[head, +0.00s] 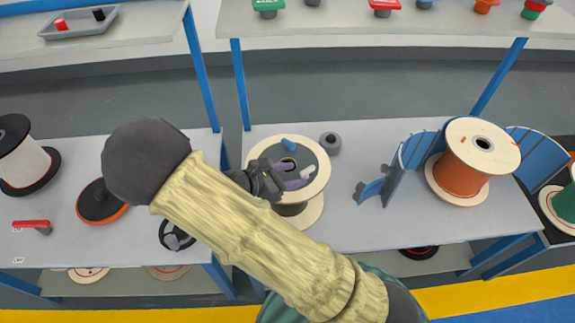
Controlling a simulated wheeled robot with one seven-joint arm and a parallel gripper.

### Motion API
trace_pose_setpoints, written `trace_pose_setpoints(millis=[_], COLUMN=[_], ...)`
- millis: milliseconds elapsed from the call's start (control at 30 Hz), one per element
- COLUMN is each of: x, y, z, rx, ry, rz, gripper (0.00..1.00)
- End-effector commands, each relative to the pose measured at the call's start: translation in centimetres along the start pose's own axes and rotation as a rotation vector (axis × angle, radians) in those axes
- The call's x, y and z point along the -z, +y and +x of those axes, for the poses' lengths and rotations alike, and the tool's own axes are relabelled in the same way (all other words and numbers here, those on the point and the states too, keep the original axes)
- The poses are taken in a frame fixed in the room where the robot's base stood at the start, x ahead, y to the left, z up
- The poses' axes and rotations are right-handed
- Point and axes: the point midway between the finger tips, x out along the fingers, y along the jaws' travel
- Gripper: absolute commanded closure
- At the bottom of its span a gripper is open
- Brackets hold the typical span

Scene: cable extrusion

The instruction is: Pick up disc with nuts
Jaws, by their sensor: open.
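A dark grey disc (313,157) lies on top of a pale wooden spool (318,182) on the middle table. A small blue piece (289,143) and a whitish piece (307,172) show on or just above the disc. They may be its nuts, but they are too small to tell. My gripper (297,175) is open at the disc, with its purplish fingers over the disc's middle and right part. Whether they touch it cannot be told.
A grey ring-shaped part (330,143) stands behind the spool. An orange cable spool (465,172) stands between blue curved guards (421,150) at right. A black disc with orange rim (97,212) and a handwheel (176,236) are at left. The table between spool and guards is clear.

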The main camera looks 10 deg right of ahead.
Motion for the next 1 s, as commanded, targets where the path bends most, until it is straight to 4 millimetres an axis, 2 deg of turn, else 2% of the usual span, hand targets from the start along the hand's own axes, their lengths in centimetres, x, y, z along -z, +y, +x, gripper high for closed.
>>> trace_pose_setpoints(millis=[100,200,733,767,967,1000], x=[0.0,-0.1,-0.1,-0.1,-0.1,-0.1], y=[0.1,0.1,0.1,0.1,0.1,0.1], z=[1.9,2.6,2.7,2.7,2.7,2.7], rx=[0.003,0.002,0.0,0.0,0.0,0.0], ry=[-0.002,0.0,0.001,0.001,0.001,0.001], rz=[0.0,0.0,0.001,0.001,0.001,0.001], gripper=[0.55,0.55,0.55,0.59,0.98,1.0])
